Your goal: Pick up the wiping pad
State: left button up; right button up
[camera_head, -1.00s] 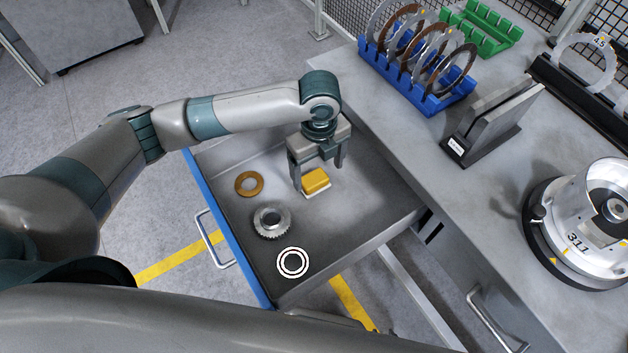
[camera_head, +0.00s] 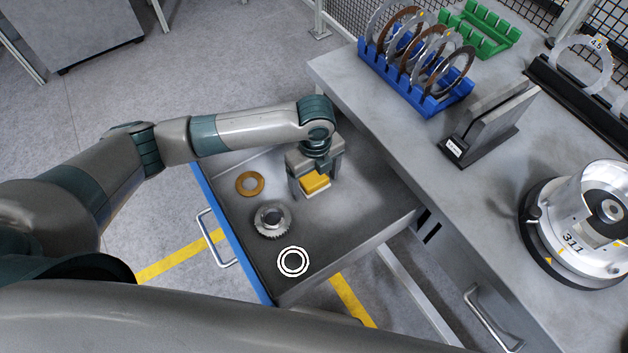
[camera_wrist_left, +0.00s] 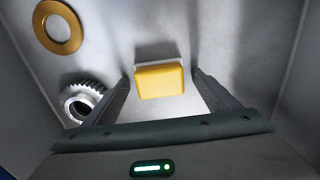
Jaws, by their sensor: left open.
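The wiping pad (camera_head: 314,183) is a small yellow block with a pale underside, lying in the open drawer. It also shows in the left wrist view (camera_wrist_left: 159,80), in the middle between the finger lines. My left gripper (camera_head: 314,188) is lowered into the drawer over the pad, pointing down. Its two fingers are apart, one on each side of the pad, and in the wrist view a gap shows between the pad and each finger. Whether the fingertips touch the drawer floor cannot be told. My right gripper is not in view.
The drawer (camera_head: 345,242) also holds a brass ring (camera_head: 250,175), a toothed metal gear (camera_head: 272,209) and a black-and-white ring (camera_head: 292,253). The drawer walls stand close around. On the bench are a blue rack (camera_head: 432,106) of discs, a dark stand (camera_head: 490,125) and a metal housing (camera_head: 590,215).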

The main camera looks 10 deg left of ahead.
aim_at(316, 179)
pick_arm(q)
jog(key=c, duration=1.1)
jog(key=shift+c, duration=0.2)
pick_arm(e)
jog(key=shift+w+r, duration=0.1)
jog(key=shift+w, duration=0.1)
pick_arm(q)
jog(key=shift+r, duration=0.15)
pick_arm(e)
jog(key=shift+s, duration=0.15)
